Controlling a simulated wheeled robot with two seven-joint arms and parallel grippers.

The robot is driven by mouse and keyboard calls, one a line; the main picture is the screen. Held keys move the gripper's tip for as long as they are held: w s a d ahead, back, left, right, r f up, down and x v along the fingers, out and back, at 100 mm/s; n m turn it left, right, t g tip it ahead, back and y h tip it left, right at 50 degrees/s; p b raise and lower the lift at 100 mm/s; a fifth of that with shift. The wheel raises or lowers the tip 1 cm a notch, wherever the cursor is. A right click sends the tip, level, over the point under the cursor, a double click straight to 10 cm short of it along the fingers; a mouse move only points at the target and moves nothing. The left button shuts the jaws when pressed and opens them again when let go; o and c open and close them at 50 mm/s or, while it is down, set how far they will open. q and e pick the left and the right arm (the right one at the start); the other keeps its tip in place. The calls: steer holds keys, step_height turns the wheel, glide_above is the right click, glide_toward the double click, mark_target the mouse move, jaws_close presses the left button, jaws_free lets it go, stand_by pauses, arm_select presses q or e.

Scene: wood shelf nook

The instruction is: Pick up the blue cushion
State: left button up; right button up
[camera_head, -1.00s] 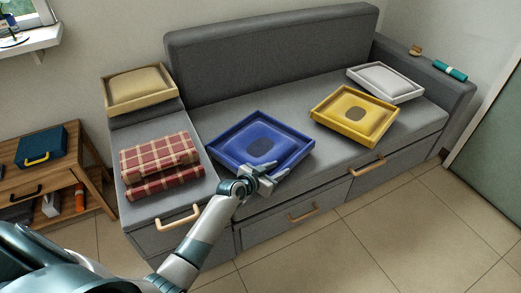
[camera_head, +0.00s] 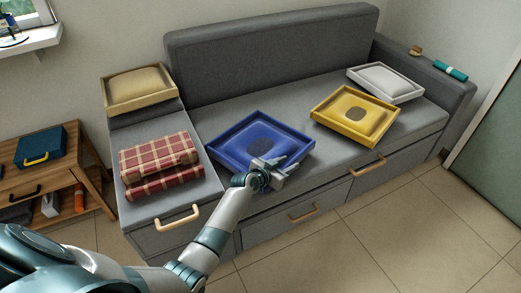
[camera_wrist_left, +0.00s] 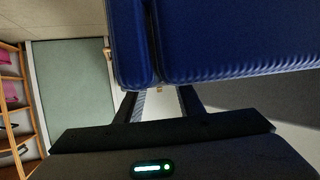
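The blue cushion (camera_head: 240,132) is square, with a raised rim and a dark oval patch in its middle. It lies on the grey sofa seat, left of the yellow one. My left gripper (camera_head: 283,166) is at its front right corner, with its fingers spread. In the left wrist view, the cushion's blue side (camera_wrist_left: 235,40) fills the upper right, and the two fingers (camera_wrist_left: 160,98) stand apart just below it. Their tips are hidden behind the blue edge, so I cannot tell whether they touch it. My right gripper is not in view.
A yellow cushion (camera_head: 370,103) and a white cushion (camera_head: 384,80) lie to the right on the sofa (camera_head: 270,48). A folded red plaid blanket (camera_head: 160,165) and a beige cushion (camera_head: 139,85) are on the left. Drawer handles (camera_head: 303,213) stick out along the front.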

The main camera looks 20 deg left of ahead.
arm_select(q)
jaws_close()
stand_by(1.4)
